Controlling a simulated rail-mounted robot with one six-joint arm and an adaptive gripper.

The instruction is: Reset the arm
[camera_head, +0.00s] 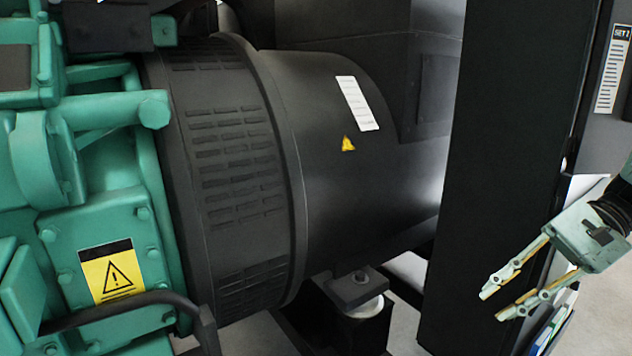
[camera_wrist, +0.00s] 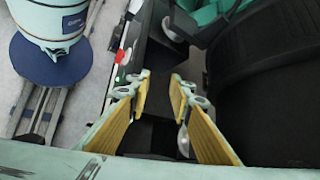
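My gripper (camera_head: 493,304) is at the right edge of the head view, pointing down and to the left, in front of the black cabinet (camera_head: 497,150). Its two fingers are apart with nothing between them. In the wrist view my gripper (camera_wrist: 160,88) also shows two separated fingers with yellow inner pads and an empty gap. The arm behind the gripper runs out of the head view at the right.
A green engine (camera_head: 105,225) with a yellow warning label stands at left, joined to a black generator housing (camera_head: 345,180). The housing also fills the right of the wrist view (camera_wrist: 275,95). A red part (camera_wrist: 123,57) lies beyond my left finger.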

